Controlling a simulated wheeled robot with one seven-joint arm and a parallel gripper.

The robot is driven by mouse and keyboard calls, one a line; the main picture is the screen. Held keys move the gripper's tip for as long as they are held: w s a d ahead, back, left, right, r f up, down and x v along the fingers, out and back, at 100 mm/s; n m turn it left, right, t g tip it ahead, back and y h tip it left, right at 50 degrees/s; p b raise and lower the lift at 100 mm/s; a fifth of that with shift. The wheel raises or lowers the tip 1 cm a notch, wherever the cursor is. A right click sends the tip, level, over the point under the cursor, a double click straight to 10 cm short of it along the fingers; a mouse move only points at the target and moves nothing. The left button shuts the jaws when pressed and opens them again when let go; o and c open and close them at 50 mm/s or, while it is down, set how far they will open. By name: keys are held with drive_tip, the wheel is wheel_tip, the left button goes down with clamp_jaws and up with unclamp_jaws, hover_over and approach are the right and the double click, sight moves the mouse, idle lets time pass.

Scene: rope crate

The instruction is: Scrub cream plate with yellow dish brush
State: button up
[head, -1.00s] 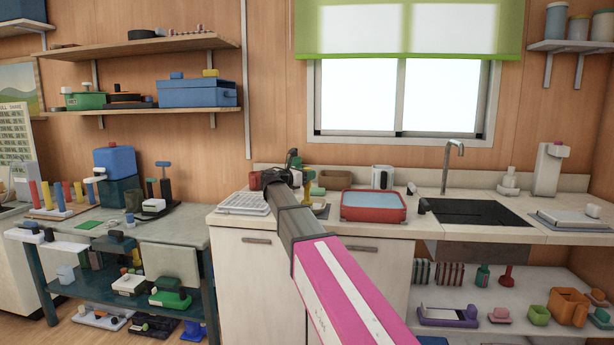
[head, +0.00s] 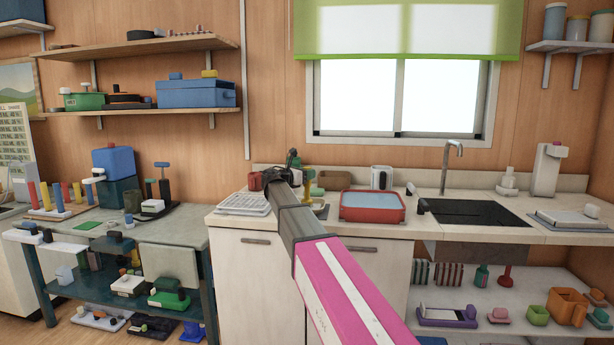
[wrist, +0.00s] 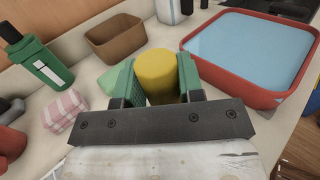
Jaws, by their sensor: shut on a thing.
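My gripper (wrist: 156,72) is shut on a yellow cylinder, which looks like the handle of the yellow dish brush (wrist: 156,80), held between its green finger pads. The brush's lower end is hidden in the wrist view, so I cannot tell what it touches. I cannot make out the cream plate in either view.
A red basin of blue water (head: 402,217) stands right of my arm, with a brown tray (wrist: 115,38) behind. A white rack (head: 243,204) and dark sink (head: 475,212) flank the counter.

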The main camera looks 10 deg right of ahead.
drive_tip(key=shift+w+d, duration=0.1)
drive_tip(key=shift+w, duration=0.25)
drive_tip(key=shift+s, duration=0.1)
idle(0.3)
drive_tip(key=shift+s+a+f, duration=0.1)
drive_tip(key=shift+s+a, duration=0.15)
drive_tip(key=shift+s, duration=0.45)
drive_tip(key=shift+s+a, duration=0.2)
drive_tip(key=shift+s, duration=0.5)
drive_tip(key=shift+w, duration=0.15)
drive_tip(key=shift+w+d, duration=0.25)
drive_tip(key=shift+w, duration=0.45)
drive_tip(key=shift+w+d, duration=0.2)
drive_tip(key=shift+w, duration=0.45)
drive_tip(key=shift+s, duration=0.1)
